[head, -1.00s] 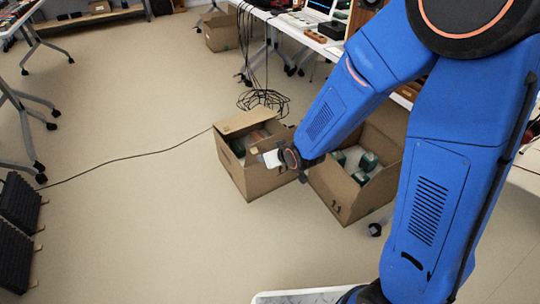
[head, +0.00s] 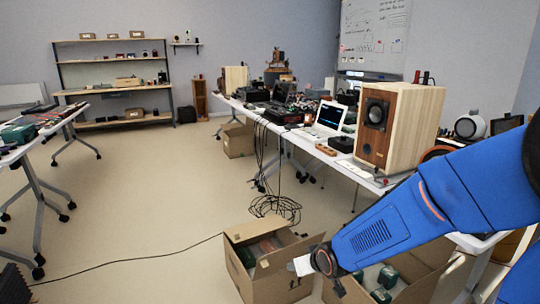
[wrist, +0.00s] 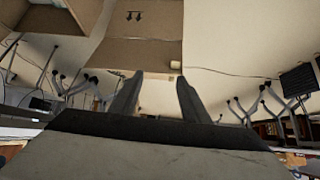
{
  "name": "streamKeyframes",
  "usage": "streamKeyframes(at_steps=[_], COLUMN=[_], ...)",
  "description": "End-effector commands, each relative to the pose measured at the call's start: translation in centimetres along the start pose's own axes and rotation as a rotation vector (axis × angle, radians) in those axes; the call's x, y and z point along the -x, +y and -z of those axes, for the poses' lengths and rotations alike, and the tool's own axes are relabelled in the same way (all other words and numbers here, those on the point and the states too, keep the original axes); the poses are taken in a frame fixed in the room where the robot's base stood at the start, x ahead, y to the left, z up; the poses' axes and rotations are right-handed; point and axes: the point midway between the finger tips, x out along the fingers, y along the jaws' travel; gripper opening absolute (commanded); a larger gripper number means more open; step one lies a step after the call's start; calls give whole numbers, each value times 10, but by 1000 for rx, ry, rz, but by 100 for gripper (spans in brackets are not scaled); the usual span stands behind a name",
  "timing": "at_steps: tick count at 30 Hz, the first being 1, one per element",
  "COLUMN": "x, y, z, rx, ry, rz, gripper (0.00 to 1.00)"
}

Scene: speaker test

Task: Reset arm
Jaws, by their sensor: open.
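My gripper (wrist: 158,82) shows in the wrist view with its two dark fingers apart and nothing between them. In the head view my blue arm reaches in from the right, and its wrist end is over the area between two open cardboard boxes on the floor. The gripper's fingers cannot be made out clearly there. The left box (head: 284,291) is partly behind the wrist. In the wrist view a cardboard box (wrist: 128,50) with arrow marks fills the top middle, beyond the fingertips.
The right box (head: 416,291) holds several dark green items. A long table (head: 360,171) with a wooden speaker (head: 397,125), a laptop (head: 328,121) and other gear runs behind the boxes. A cable heap (head: 275,207) lies behind the left box.

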Motion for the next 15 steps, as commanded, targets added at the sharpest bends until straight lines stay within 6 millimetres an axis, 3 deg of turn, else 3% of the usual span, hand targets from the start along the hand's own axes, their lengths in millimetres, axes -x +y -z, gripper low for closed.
streamKeyframes(at_steps=[8,15], x=[74,139], y=[40,65], z=[-7,-26], rx=[-63,-120], ry=[-69,-136], rz=[-56,-99], gripper=[42,42])
